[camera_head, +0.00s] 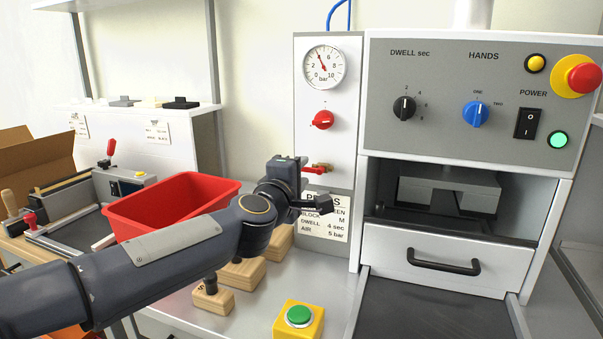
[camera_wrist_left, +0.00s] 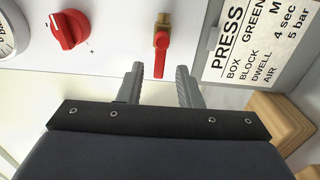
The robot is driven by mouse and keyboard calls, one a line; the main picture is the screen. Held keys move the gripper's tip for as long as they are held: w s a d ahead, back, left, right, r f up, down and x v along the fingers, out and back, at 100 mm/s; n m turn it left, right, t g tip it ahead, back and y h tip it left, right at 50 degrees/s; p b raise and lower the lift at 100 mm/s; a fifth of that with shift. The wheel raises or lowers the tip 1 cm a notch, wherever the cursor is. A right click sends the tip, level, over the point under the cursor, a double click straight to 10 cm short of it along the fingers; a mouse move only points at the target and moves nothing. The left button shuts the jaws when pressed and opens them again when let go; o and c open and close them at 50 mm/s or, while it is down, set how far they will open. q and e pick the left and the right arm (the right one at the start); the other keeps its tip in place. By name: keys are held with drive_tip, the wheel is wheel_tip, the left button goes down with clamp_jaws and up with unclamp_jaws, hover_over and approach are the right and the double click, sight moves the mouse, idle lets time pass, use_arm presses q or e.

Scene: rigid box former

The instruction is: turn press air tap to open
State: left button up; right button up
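The press air tap is a brass valve with a red lever (camera_head: 314,170) on the white panel left of the press, just above the PRESS label. Its lever lies about level and points left in the head view. In the left wrist view the tap's red lever (camera_wrist_left: 160,54) points down the picture toward the gap between my fingers. My left gripper (camera_head: 322,199) is just in front of the panel, slightly below the tap. Its two grey fingers (camera_wrist_left: 159,84) are apart with nothing between them, and the lever's end looks just beyond their tips. My right gripper is in neither view.
A red regulator knob (camera_head: 322,120) and a gauge (camera_head: 324,67) sit above the tap; the needle is between 2 and 6. The PRESS label (camera_head: 334,228) is below. A red bin (camera_head: 172,205), wooden blocks (camera_head: 243,272) and a green button (camera_head: 299,316) are on the bench.

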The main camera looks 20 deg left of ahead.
use_arm(q)
drive_tip(key=s, duration=0.7)
drive_tip(key=shift+p, duration=0.35)
drive_tip(key=shift+a, duration=0.1)
